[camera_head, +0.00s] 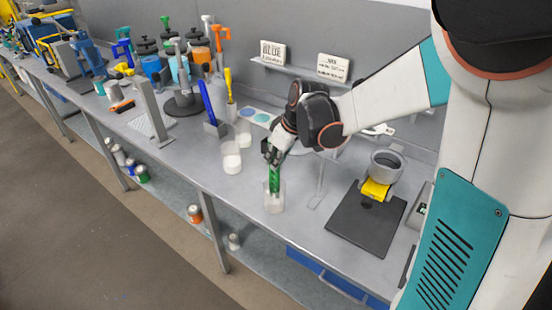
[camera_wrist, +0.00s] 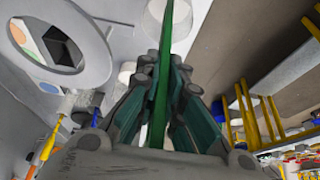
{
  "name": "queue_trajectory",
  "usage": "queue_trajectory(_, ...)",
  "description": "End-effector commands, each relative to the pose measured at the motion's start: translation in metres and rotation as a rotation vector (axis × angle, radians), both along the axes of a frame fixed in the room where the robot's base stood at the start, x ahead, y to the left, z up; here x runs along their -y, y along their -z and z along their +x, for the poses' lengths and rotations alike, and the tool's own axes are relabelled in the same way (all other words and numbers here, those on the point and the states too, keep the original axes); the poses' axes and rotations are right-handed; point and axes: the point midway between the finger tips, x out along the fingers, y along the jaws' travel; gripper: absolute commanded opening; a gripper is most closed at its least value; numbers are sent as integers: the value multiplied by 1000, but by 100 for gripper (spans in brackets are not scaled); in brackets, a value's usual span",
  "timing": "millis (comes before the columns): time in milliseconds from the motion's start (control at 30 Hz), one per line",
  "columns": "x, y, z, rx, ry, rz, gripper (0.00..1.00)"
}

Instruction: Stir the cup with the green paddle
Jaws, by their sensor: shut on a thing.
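A green paddle (camera_head: 274,180) points down into a clear cup (camera_head: 274,202) near the front edge of the bench. My gripper (camera_head: 272,152) is shut on the upper part of the paddle, above the cup. In the wrist view the paddle (camera_wrist: 165,70) runs between my gripper's fingers (camera_wrist: 166,85), away from the camera. The paddle's lower end is inside the cup in the head view. Whether it touches the cup's bottom I cannot tell. The cup stands upright on the bench.
Another cup (camera_head: 231,160) with white contents stands to the left. A blue paddle (camera_head: 207,104) and a yellow paddle (camera_head: 228,84) stand upright behind it. The bench front edge is close to the cup.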

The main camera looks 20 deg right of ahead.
Motion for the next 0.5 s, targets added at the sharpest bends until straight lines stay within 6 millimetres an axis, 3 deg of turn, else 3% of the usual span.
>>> queue_trajectory(367,-1,-1,-1,0,0,0,0)
queue_trajectory(500,-1,-11,-1,0,0,0,0)
